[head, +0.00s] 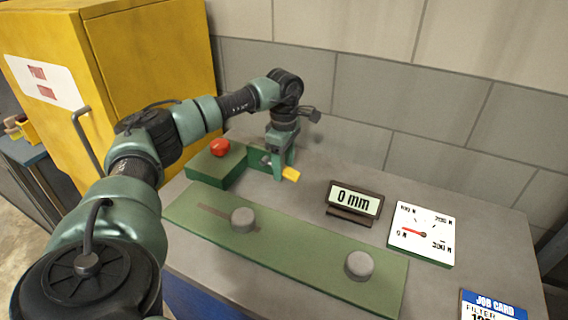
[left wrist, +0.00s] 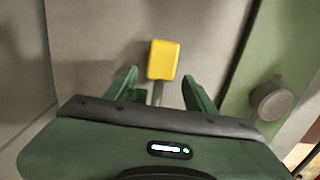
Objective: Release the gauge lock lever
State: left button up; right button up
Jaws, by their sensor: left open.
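The lock lever shows as a yellow grip (head: 291,174) low over the bench, beside my left gripper (head: 279,168) in the head view. In the left wrist view the yellow grip (left wrist: 163,60) sits just past the fingertips, and its grey stem (left wrist: 157,93) runs back between the fingers. My left gripper (left wrist: 159,78) is open, with a finger on each side of the stem and a gap to both. The lever's pivot is hidden behind the gripper. My right gripper is not in view.
A green plate (head: 300,266) carries two grey round posts (head: 243,220). A green block with a red knob (head: 220,147) stands behind it. A display (head: 355,201) reads 0 mm. A dial (head: 422,232) and a job card (head: 492,305) lie right. A yellow cabinet (head: 150,60) stands left.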

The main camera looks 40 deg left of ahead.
pick_arm(q)
jog(key=shift+f, duration=0.1)
jog(key=shift+c, duration=0.3)
grip_shut()
dwell(1.1)
